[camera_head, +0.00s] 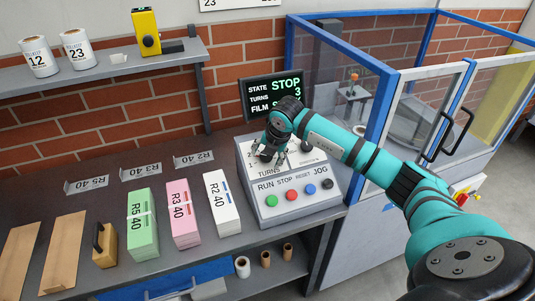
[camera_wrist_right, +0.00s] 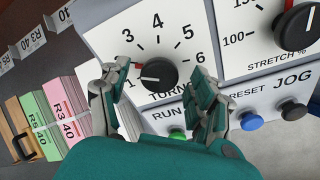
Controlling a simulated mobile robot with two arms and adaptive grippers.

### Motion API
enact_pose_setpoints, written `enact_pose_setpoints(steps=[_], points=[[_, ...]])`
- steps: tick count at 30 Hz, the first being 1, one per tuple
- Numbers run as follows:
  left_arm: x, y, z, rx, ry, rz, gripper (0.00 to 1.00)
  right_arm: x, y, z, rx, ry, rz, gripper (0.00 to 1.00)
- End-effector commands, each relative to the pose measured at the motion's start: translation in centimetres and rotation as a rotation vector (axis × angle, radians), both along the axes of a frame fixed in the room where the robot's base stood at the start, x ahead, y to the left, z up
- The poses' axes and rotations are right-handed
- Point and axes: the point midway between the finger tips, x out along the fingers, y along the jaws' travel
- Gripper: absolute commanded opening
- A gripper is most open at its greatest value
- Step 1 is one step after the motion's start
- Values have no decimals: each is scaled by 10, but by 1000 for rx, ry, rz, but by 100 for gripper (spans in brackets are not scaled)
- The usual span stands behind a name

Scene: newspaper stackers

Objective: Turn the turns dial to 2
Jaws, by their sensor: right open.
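The turns dial is a black knob (camera_wrist_right: 157,74) on a white plate numbered 1 to 6. Its red pointer (camera_wrist_right: 138,65) is at the left, near the 2. My right gripper (camera_wrist_right: 158,82) is open, with one finger on each side of the knob; I cannot tell whether they touch it. In the head view my right gripper (camera_head: 270,148) is over the left part of the control panel (camera_head: 292,210) and hides most of the dial. The screen (camera_head: 272,94) reads STOP, with a turns value that looks like 3. My left gripper is out of view.
The stretch dial (camera_wrist_right: 297,25) is right of the turns dial. Green, red, blue and black buttons line the panel front, the blue one (camera_head: 311,190) among them. Paper stacks (camera_head: 143,228) stand to the left. A blue-framed enclosure (camera_head: 385,100) stands at the right.

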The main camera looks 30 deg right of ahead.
Motion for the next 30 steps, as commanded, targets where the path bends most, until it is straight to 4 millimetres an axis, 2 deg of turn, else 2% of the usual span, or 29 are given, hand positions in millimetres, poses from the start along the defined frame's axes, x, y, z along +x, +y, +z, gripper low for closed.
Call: enact_pose_setpoints(steps=[4,8,18,21,25,30], points=[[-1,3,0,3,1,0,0,-1,0,3,0,-1,0,63],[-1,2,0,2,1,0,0,-7,0,17,0,-4,1,63],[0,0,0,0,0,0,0,-38,3,81,-3,-4,1,63],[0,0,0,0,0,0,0,-45,4,94,0,-3,0,63],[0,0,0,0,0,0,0,-50,4,105,0,-1,0,63],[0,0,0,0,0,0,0,-52,4,108,0,0,0,63]])
